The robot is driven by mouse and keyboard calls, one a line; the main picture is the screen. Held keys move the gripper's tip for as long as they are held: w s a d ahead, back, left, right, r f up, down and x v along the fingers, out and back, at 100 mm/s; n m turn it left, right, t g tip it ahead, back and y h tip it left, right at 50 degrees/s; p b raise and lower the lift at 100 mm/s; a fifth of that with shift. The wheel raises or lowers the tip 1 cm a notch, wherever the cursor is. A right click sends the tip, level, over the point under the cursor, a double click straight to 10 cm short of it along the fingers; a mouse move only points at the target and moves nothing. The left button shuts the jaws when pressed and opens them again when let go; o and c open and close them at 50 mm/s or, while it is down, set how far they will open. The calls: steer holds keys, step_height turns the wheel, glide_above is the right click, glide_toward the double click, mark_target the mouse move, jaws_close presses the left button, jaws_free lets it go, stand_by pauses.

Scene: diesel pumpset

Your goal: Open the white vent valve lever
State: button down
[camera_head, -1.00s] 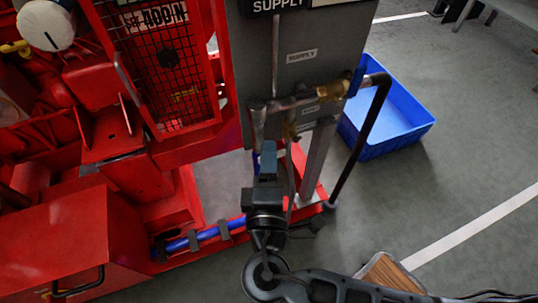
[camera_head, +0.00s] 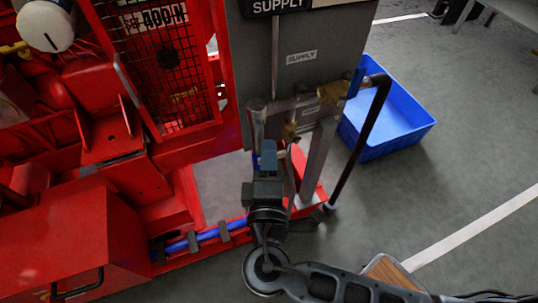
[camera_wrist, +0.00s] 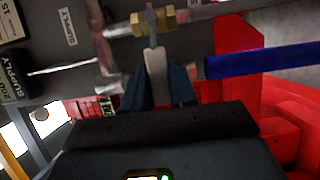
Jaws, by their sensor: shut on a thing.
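The white vent valve lever (camera_wrist: 155,65) stands between the two dark fingers of my gripper (camera_wrist: 158,92) in the wrist view. It runs up to a brass valve body (camera_wrist: 138,24) on a pipe. My gripper is shut on the lever. In the head view my gripper (camera_head: 266,156) is below the pipework at the grey panel. The brass vent valve (camera_head: 290,131) shows just above and to its right. The lever is mostly hidden by my gripper there.
A brass valve with a blue lever (camera_head: 357,82) sits up and right. A dark bent pipe (camera_head: 362,135) drops beside a grey post (camera_head: 318,160). Red machinery (camera_head: 140,180) fills the left. A blue crate (camera_head: 395,125) stands on the floor behind. Open floor lies right.

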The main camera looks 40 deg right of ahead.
steer(key=shift+f, duration=0.1)
stand_by(0.4)
steer(key=s+d+f+n+t+y, duration=0.1)
steer(key=d+f+n+t+y, duration=0.1)
steer(key=n, duration=0.9)
steer(key=s+d+f+n+t+y+p, duration=0.1)
steer(key=d+f+n+t, duration=0.3)
steer(key=n, duration=0.7)
steer(key=shift+d+f+t+y+p, duration=0.2)
steer(key=shift+f+t+y+p, duration=0.1)
steer(key=shift+t+y, duration=0.6)
steer(key=shift+s+n, duration=0.1)
steer(key=shift+n, duration=0.3)
steer(key=c, duration=1)
jaws_free()
steer(key=v, duration=0.7)
steer(key=shift+s+f, duration=0.15)
steer(key=shift+s, duration=0.25)
